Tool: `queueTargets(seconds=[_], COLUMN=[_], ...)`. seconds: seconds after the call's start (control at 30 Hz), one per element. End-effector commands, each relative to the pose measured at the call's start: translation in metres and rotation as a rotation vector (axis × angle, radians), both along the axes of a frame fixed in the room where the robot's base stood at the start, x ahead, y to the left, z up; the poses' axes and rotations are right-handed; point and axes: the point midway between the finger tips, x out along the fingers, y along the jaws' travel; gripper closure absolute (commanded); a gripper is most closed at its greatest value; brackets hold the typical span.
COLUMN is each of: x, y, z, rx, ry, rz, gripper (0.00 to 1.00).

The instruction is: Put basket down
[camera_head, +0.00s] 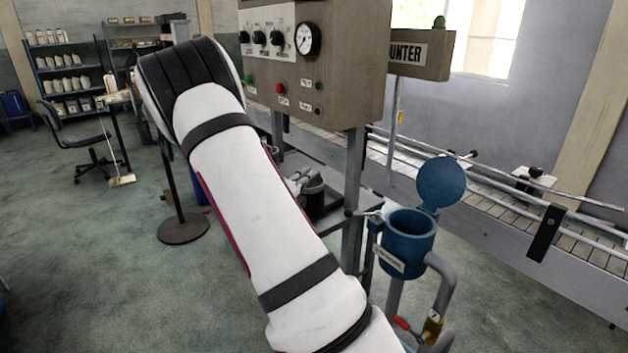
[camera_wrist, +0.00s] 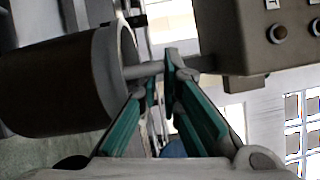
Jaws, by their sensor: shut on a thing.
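The basket (camera_wrist: 60,88) is a dark, round, bucket-like vessel at the left of the wrist view, lying sideways in that picture. A grey bar-shaped handle (camera_wrist: 146,69) runs from its rim to my gripper. My gripper (camera_wrist: 168,66) has green-padded fingers closed on this handle. I cannot tell whether the basket touches a surface.
The grey control panel (camera_head: 345,65) stands above the basket on metal posts. A blue funnel (camera_head: 408,236) with a raised round lid (camera_head: 442,182) is to the right, with pipes below. A conveyor (camera_head: 490,210) runs behind. A black stand base (camera_head: 183,229) is on the open floor at left.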

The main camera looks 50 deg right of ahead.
Motion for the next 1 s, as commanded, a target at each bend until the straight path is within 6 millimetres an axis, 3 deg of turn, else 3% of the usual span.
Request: queueTargets(seconds=[0.3,0.5,0.73,1.0], x=[0.036,0.055,0.061,0.060], y=[-0.071,-0.104,-0.116,-0.116], z=[-0.008,-0.011,-0.015,-0.047], rx=[-0.002,-0.001,0.000,0.000], ry=[-0.003,-0.002,0.001,0.000], rz=[-0.004,-0.002,0.000,-0.002], gripper=[1.00,1.00,1.00,1.00])
